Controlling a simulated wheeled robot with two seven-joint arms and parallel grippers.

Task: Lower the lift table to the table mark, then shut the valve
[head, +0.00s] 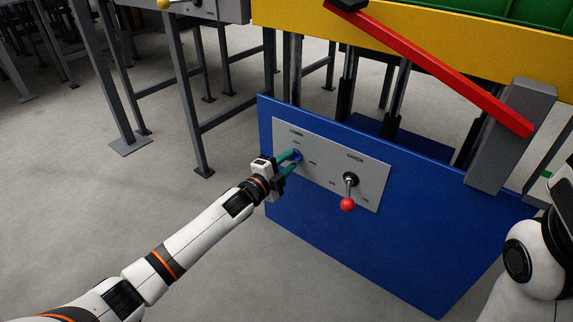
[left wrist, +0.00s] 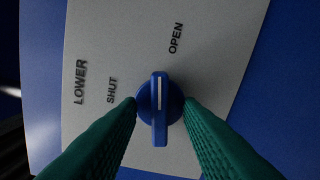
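The valve is a blue knob (head: 296,156) on a grey panel labelled LOWER; in the left wrist view the knob (left wrist: 160,122) has a white line pointing toward OPEN, with SHUT off to the left. My left gripper (head: 289,161) is at the knob. Its green fingers (left wrist: 161,106) stand either side of the knob's bar, with small gaps to the bar; whether they touch the round base I cannot tell. The lift table has a yellow side (head: 415,45) and green top, raised above a blue base (head: 330,245). I cannot make out a table mark. My right gripper is out of view.
Right of the knob is a CATCH lever with a red ball (head: 347,204), hanging down. A red bar (head: 450,75) slopes to a grey post (head: 512,135). Grey-legged stands (head: 185,100) are at the left. The floor in front of the base is clear.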

